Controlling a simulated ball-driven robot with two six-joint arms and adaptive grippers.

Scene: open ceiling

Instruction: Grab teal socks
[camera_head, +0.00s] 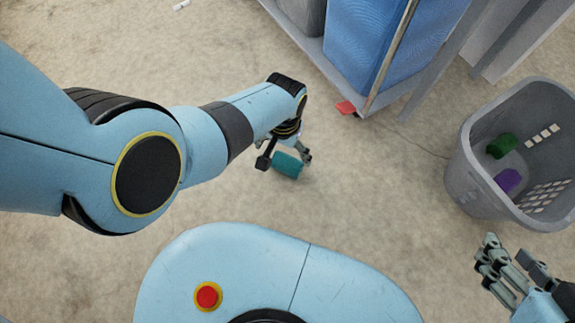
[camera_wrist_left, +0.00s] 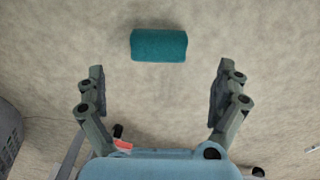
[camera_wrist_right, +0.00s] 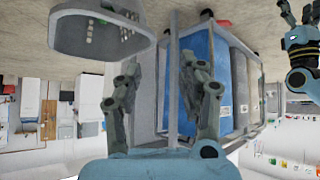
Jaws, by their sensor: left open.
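The teal socks (camera_head: 287,165) are a rolled bundle lying on the floor, in the middle of the head view. They also show in the left wrist view (camera_wrist_left: 158,45), beyond the fingertips and roughly centred between them. My left gripper (camera_head: 284,153) is just above and beside the socks in the head view; in the left wrist view its fingers (camera_wrist_left: 157,78) are spread wide with nothing between them. My right gripper (camera_head: 512,262) is at the lower right of the head view, below the basket. In the right wrist view its fingers (camera_wrist_right: 160,68) are apart and empty.
A grey laundry basket (camera_head: 462,180) at the right holds a green bundle (camera_head: 502,145) and a purple bundle (camera_head: 508,180). A cart with a blue bin (camera_head: 375,45) stands at the top. A small red item (camera_head: 346,107) sits at its corner. Floor around the socks is clear.

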